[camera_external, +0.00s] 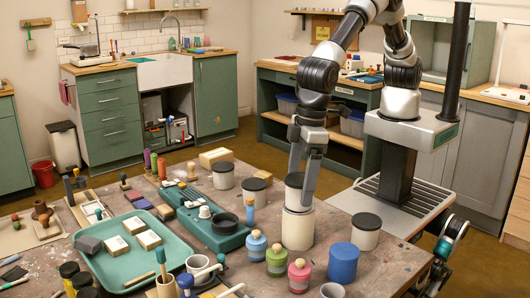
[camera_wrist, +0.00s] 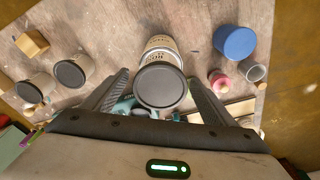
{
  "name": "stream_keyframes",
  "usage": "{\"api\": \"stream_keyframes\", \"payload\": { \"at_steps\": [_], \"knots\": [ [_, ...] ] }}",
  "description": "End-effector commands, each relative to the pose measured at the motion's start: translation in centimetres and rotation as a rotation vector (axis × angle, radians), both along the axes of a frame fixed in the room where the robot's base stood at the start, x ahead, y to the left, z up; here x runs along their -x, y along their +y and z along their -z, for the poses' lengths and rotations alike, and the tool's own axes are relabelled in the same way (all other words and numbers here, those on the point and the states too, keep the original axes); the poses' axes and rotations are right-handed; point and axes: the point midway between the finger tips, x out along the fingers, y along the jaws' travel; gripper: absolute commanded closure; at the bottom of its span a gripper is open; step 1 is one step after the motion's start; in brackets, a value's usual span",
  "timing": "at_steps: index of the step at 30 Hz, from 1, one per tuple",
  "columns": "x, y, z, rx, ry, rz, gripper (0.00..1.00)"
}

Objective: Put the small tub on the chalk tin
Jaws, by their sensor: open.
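The small tub (camera_external: 292,196), pale with a dark grey lid, stands upright on top of the cream chalk tin (camera_external: 298,230) near the table's right side. In the wrist view the dark lid of the tub (camera_wrist: 160,87) sits between my fingers, with the pale tin (camera_wrist: 158,42) partly showing beyond it. My gripper (camera_external: 302,190) is open, pointing down, with one finger on each side of the tub. Part of the tub is hidden by a finger in the external view. The tin's lettering is too small to read.
Paint bottles (camera_external: 277,261) and a blue cylinder (camera_external: 343,263) stand close in front of the tin. Another dark-lidded tub (camera_external: 366,231) is to its right. A green palette box (camera_external: 180,205) and a teal tray (camera_external: 110,272) lie to the left.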

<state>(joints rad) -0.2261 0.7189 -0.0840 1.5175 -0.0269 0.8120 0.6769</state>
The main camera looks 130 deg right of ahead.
Motion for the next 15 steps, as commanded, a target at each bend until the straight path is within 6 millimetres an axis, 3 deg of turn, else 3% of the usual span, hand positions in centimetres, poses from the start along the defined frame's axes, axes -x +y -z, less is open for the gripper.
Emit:
{"api": "stream_keyframes", "payload": {
  "at_steps": [7,15],
  "knots": [
    [0.0,0.1,-1.6,-0.001,-0.003,0.0,0.21],
    [0.7,0.4,-7.3,-0.001,-0.004,0.0,0.21]
  ]
}}
